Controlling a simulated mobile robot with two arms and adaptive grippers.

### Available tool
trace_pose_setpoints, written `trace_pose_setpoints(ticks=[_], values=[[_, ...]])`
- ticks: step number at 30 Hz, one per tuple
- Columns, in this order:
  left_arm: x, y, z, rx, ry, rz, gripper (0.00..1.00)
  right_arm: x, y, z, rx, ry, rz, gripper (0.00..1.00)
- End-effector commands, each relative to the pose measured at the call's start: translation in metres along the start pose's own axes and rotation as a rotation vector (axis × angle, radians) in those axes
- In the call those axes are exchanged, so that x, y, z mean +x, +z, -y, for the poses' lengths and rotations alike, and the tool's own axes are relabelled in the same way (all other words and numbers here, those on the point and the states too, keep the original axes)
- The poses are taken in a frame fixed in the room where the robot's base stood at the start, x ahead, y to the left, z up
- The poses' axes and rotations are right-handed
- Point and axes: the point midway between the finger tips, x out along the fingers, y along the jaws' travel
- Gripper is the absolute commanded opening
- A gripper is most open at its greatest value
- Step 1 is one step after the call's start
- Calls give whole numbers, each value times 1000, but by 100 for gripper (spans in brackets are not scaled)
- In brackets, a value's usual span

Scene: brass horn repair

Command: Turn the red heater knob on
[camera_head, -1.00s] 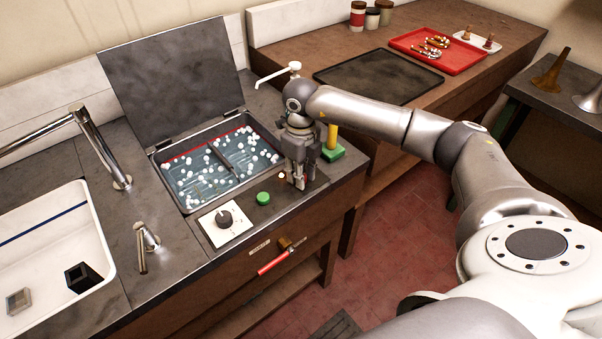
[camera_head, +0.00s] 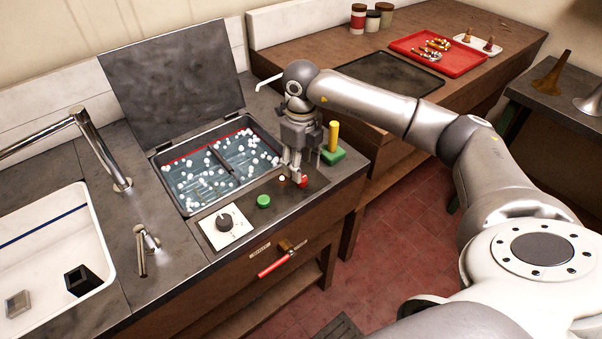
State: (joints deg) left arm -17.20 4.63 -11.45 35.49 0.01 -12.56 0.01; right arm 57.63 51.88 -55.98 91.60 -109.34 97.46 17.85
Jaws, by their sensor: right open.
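The small red knob (camera_head: 304,181) sits on the dark counter, at the right end of the row of controls. My right gripper (camera_head: 291,168) points down just left of and behind it, with fingers open and nothing visible between them. The fingers partly overlap the knob's left side in the picture; I cannot tell whether they touch it. A small pale lit spot (camera_head: 282,179) shows just left of the fingers. My left gripper is not in view.
A green button (camera_head: 263,201) and a black dial (camera_head: 224,222) on a white plate lie left of the knob. A green block (camera_head: 331,157) with a yellow post stands to the right. An open basin (camera_head: 172,196) with floating white balls is behind.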

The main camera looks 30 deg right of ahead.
Motion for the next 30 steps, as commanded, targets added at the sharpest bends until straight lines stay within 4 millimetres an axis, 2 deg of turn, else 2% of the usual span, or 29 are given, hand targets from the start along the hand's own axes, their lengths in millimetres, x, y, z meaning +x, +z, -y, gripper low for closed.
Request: trace_pose_setpoints(ticks=[1, 6, 12, 17, 30], values=[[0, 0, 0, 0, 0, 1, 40, -13, 1, 0, 0, 0, 4, 48], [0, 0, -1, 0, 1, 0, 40, -48, 0, 0, -2, 0, 3, 48], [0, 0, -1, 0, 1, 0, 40, -72, 0, -1, -3, 1, -1, 48], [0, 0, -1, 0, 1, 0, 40, -77, -1, -1, -3, 0, -4, 48], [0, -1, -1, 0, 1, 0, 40, -77, -1, -1, -4, 1, -4, 48]])
